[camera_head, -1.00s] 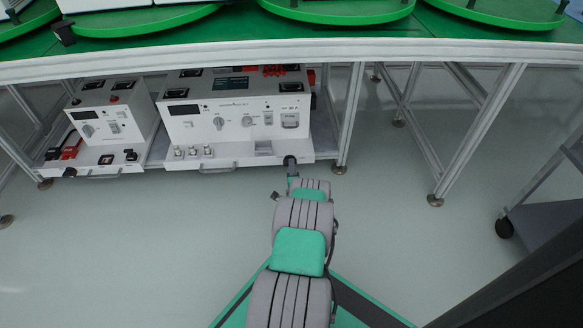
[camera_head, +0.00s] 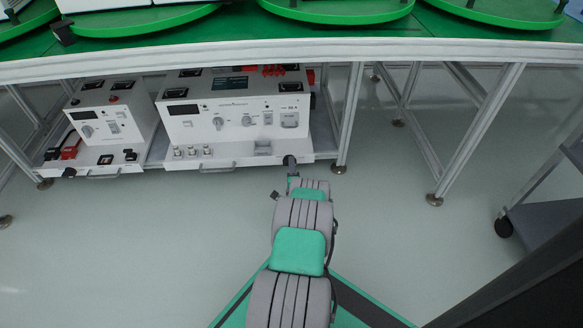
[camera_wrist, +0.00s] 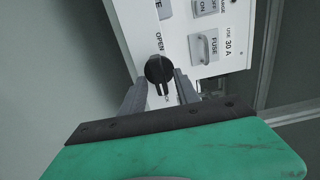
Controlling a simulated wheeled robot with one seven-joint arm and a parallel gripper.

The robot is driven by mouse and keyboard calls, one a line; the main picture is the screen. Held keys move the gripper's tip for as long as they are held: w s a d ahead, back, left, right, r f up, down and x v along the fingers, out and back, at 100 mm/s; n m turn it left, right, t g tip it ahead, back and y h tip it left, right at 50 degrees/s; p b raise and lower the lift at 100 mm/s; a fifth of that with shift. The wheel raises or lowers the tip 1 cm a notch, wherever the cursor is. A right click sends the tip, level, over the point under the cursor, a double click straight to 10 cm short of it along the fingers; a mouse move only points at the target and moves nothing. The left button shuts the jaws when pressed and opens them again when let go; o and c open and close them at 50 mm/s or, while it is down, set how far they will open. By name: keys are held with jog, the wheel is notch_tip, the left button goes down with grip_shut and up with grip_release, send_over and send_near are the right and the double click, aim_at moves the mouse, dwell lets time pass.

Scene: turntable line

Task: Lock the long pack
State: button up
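The long pack (camera_head: 240,108) is the wide white unit on the lower shelf under the table, with dials, switches and a handle on its front. Its white panel (camera_wrist: 205,15) shows in the wrist view, with FUSE and 30 A lettering. A round black knob (camera_wrist: 160,69) has OPEN printed beside it and another label partly hidden by my finger. My gripper (camera_wrist: 160,84) has its fingers apart, one on each side of the knob. I cannot tell whether they touch it. In the head view the knob (camera_head: 289,160) is at the front right corner of the pack.
A shorter white pack (camera_head: 108,122) stands to the left on the same shelf. A table leg (camera_head: 350,115) is close on the right of the long pack. Green turntables (camera_head: 337,11) are on the table above. The floor in front is clear.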

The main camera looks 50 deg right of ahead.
jog(key=p+v, duration=0.4)
jog(key=v, duration=0.4)
